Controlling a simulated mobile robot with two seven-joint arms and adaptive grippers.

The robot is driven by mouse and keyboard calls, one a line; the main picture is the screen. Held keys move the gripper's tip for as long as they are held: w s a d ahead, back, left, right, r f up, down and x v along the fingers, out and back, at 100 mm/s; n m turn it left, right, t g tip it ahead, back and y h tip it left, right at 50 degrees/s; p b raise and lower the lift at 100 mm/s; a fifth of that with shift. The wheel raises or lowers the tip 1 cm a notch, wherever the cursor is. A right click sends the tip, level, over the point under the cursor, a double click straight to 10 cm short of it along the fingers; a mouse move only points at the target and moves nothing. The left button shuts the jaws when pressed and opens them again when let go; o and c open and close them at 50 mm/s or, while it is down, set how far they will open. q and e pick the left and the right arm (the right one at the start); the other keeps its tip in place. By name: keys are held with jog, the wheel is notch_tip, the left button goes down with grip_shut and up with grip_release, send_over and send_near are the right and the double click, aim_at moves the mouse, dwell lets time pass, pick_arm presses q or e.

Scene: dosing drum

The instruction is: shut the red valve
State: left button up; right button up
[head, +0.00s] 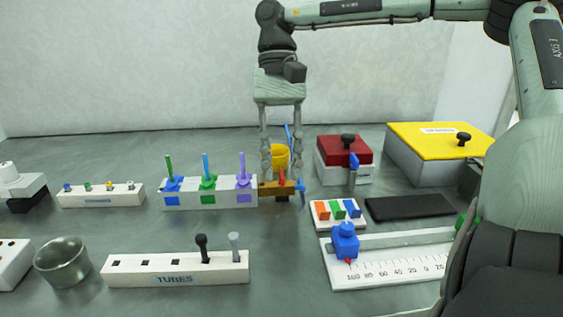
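The red valve (282,178) is a small upright red handle on a brass-brown block (270,190), at the right end of the white rack in the middle of the table. My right gripper (281,172) points straight down over it. Its two fingers are apart, one on each side of the red handle in the picture. A gap shows between them, and I cannot tell whether either finger touches the handle. A blue handle (302,193) stands just right of the red one, partly behind the right finger. My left gripper is not in view.
A yellow cup (279,155) stands behind the fingers. The white rack (222,198) with coloured rods is on the left. A red-lidded box (344,152), a yellow-lidded box (440,145) and a ruler slide (395,268) are on the right. Bare table lies in front of the valve.

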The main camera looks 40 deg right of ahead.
jog(key=v, duration=1.2)
